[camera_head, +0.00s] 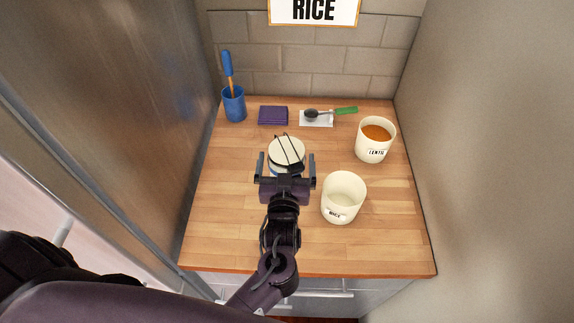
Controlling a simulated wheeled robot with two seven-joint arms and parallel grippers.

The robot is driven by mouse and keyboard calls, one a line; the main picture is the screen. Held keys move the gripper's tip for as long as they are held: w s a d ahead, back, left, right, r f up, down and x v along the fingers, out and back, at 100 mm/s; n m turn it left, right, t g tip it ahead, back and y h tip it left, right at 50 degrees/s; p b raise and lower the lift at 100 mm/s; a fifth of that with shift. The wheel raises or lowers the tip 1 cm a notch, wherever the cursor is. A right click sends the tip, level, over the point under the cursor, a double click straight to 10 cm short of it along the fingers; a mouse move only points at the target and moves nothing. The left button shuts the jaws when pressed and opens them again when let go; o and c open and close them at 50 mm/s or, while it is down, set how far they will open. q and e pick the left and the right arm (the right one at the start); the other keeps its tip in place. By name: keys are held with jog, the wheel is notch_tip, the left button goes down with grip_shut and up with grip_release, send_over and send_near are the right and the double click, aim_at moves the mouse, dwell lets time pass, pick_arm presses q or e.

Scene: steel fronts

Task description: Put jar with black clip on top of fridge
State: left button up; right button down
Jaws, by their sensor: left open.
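The jar with the black clip (287,152) stands on the wooden counter, with a pale lid crossed by thin black wire. My left gripper (286,170) is open at the jar's near side, one finger to each side of it. The gripper's body hides the jar's lower front, and I cannot tell whether the fingers touch it. A tall steel front (140,90) rises on the left and may be the fridge; its top is out of view. My right gripper is not in view.
A rice canister (343,198) stands close right of the gripper, and a lentil canister (375,140) is behind it. The counter's left front (220,225) is clear.

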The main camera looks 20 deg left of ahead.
pick_arm(q)
jog(key=shift+s, duration=0.1)
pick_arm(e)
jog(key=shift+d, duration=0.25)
pick_arm(q)
jog(key=c, duration=1.7)
jog(key=shift+r, duration=0.15)
jog(key=shift+c, duration=0.7)
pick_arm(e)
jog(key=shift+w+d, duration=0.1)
pick_arm(q)
jog(key=shift+r, duration=0.2)
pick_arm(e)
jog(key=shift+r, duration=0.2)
